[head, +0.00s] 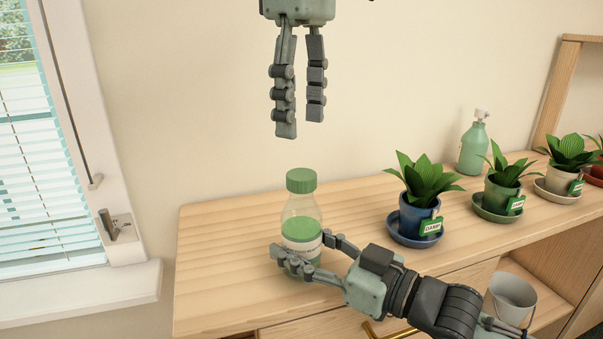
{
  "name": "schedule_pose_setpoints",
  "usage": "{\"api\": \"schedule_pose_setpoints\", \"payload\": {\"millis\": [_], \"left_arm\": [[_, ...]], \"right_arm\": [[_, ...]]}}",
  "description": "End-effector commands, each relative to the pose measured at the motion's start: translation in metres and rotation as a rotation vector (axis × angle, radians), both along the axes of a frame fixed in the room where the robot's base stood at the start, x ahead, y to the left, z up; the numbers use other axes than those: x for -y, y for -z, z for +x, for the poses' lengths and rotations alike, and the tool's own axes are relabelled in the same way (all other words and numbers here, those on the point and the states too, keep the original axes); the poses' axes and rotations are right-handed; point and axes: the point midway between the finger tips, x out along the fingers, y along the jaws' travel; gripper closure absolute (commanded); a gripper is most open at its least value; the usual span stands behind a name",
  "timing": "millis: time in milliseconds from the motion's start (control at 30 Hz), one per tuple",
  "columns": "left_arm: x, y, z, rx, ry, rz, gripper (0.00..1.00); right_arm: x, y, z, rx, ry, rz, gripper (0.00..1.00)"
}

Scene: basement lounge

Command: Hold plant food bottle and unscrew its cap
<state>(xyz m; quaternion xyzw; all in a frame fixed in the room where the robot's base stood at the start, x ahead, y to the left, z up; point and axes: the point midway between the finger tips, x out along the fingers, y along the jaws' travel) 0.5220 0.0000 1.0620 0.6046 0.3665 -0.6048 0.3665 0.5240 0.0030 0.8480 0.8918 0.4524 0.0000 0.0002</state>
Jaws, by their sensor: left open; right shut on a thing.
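The plant food bottle (301,230) stands upright on the wooden cabinet top. It is clear with green liquid and a white label, and its green cap (301,181) is on its neck. My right gripper (300,257) comes in from the right and is shut around the lower part of the bottle, covering part of the label. My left gripper (303,130) hangs above the cap, fingers pointing down, open and empty, with a clear gap between fingertips and cap.
Several potted plants on saucers, the nearest in a blue pot (418,217), line the cabinet top (220,250) to the right. A green pump bottle (472,150) stands behind them. A grey bucket (510,298) sits below. A window (35,150) is at left. The top left of the bottle is clear.

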Motion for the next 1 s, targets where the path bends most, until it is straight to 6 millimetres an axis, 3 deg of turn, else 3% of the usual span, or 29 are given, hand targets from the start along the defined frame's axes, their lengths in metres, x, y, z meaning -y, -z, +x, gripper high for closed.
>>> {"api": "schedule_pose_setpoints", "payload": {"millis": [167,267,1000], "left_arm": [[0.0000,0.0000,0.0000,0.000,0.168,0.000,0.44],[0.0000,0.0000,0.0000,0.000,0.376,0.000,0.44],[0.0000,0.0000,-0.0001,0.000,2.322,-0.001,0.44]], "right_arm": [[0.0000,0.0002,-0.0002,-0.001,0.000,0.001,1.00],[0.0000,0.0002,-0.0002,-0.001,0.000,0.001,1.00],[-0.0001,0.0003,-0.0002,-0.001,0.000,0.000,1.00]]}}
